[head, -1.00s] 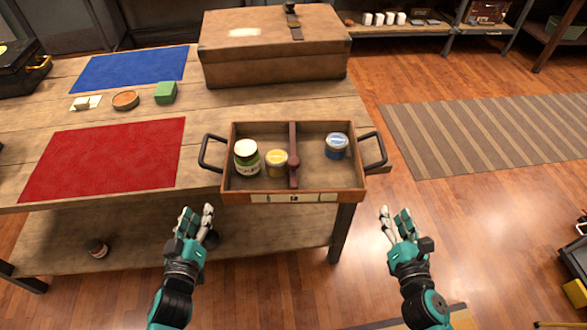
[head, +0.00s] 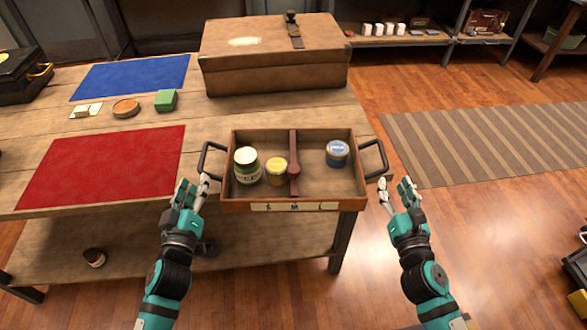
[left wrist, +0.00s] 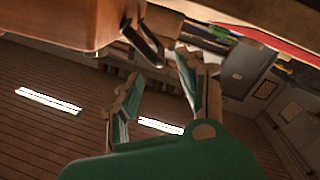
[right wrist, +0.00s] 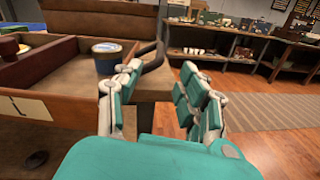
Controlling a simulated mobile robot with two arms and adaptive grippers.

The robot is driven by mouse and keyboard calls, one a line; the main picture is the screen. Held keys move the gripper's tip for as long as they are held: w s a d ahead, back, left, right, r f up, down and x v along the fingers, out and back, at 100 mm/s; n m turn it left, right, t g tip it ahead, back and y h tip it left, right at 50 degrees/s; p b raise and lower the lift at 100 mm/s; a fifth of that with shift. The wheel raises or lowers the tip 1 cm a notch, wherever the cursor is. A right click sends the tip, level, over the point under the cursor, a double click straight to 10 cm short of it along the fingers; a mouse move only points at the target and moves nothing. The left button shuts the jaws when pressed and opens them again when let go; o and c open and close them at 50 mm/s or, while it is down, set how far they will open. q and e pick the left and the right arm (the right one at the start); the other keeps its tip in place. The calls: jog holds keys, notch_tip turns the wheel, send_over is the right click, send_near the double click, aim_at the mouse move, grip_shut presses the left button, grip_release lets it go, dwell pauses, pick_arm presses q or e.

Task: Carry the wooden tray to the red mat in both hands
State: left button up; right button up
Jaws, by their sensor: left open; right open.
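The wooden tray (head: 320,193) sits at the table's front right edge, with a dark handle on each side. It holds a green-labelled jar (head: 246,166), a yellow jar (head: 276,171), a dark red divider bar (head: 294,165) and a blue jar (head: 337,153). The red mat (head: 105,167) lies flat on the table to the left. My left gripper (head: 192,192) is open just in front of the left handle (left wrist: 143,42). My right gripper (head: 396,192) is open close to the right handle (right wrist: 154,58). In both wrist views the handle is near the fingers; contact is unclear.
A large wooden chest (head: 275,60) stands behind the tray. Bare table separates the tray from the red mat. A striped rug (head: 470,140) lies right.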

aim_at(207, 146)
pick_arm(q)
jog(key=w, duration=1.1)
pick_arm(e)
jog(key=w, duration=1.1)
jog(key=shift+a, duration=0.3)
pick_arm(q)
grip_shut()
pick_arm(e)
grip_shut()
